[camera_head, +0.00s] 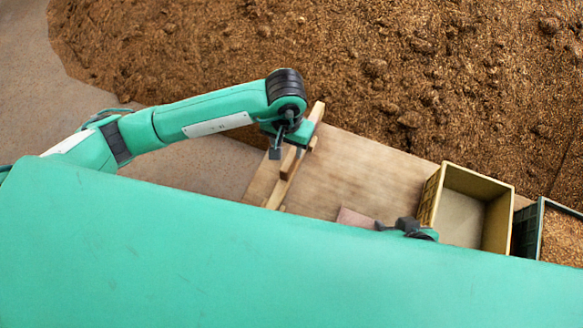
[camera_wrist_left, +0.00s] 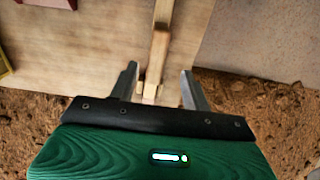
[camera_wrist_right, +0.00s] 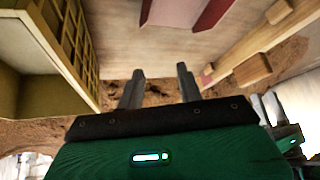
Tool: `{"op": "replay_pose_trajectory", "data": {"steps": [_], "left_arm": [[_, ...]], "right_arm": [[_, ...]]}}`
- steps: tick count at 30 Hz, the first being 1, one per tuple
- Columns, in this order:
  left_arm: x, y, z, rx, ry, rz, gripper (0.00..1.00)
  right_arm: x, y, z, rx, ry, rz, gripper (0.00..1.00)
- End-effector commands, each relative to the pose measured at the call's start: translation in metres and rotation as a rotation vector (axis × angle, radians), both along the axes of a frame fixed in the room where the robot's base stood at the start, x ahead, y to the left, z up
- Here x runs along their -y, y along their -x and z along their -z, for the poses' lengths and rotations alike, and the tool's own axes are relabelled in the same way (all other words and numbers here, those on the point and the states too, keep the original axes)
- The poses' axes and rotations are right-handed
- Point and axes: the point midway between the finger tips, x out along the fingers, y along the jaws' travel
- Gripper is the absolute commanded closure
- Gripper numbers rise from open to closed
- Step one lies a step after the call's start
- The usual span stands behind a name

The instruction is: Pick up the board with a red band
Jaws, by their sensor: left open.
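A narrow wooden board (camera_head: 279,190) lies on the plywood, with a small wooden block (camera_head: 291,162) at its side. My left gripper (camera_head: 285,140) is over it. In the left wrist view the board (camera_wrist_left: 160,50) runs between the open, empty fingers (camera_wrist_left: 160,70); contact cannot be told. In the right wrist view the board (camera_wrist_right: 262,45) slants at the right, with a small reddish patch near its lower end; whether this is a band is unclear. My right gripper (camera_wrist_right: 160,70) is open and empty, apart from the board; the head view mostly hides it.
A yellow crate (camera_head: 429,200) stands on the plywood sheet (camera_head: 375,170) by my right gripper, with a dark green grain-filled crate (camera_head: 532,232) beyond. A pinkish, red-edged object (camera_wrist_right: 217,14) lies on the sheet. A grain heap (camera_head: 400,60) fills the back. My green body hides the front.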

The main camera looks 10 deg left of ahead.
Motion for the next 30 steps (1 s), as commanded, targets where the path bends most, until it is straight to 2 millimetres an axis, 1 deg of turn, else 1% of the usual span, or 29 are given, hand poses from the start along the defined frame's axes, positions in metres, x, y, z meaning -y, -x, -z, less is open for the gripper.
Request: {"op": "replay_pose_trajectory", "data": {"steps": [1, 3, 11, 18, 20, 24, 29, 30], "left_arm": [[0.000, 0.001, 0.011, -0.004, 0.001, -0.001, 0.52], [0.001, 0.000, 0.020, -0.002, 0.002, -0.002, 0.52], [0.002, 0.000, 0.038, -0.003, 0.001, -0.002, 0.52], [0.005, -0.001, 0.071, -0.003, 0.001, -0.002, 0.52], [0.005, -0.001, 0.077, -0.003, 0.001, -0.001, 0.52], [0.005, -0.002, 0.082, 0.001, 0.001, -0.001, 0.52], [0.005, -0.002, 0.082, 0.001, 0.001, 0.000, 0.52], [0.005, -0.002, 0.082, 0.001, 0.001, 0.000, 0.54]], "right_arm": [[-0.002, -0.001, 0.001, 0.010, -0.005, -0.002, 0.64], [-0.004, -0.002, 0.002, 0.022, -0.010, -0.006, 0.64], [-0.007, -0.005, 0.002, 0.041, -0.019, -0.009, 0.64], [-0.011, -0.009, 0.003, 0.077, -0.036, -0.011, 0.64], [-0.013, -0.011, 0.002, 0.091, -0.041, -0.013, 0.64], [-0.016, -0.012, 0.002, 0.104, -0.050, -0.016, 0.64], [-0.018, -0.009, 0.006, 0.092, -0.051, -0.020, 0.64], [-0.018, -0.008, 0.007, 0.090, -0.050, -0.020, 0.64]]}}
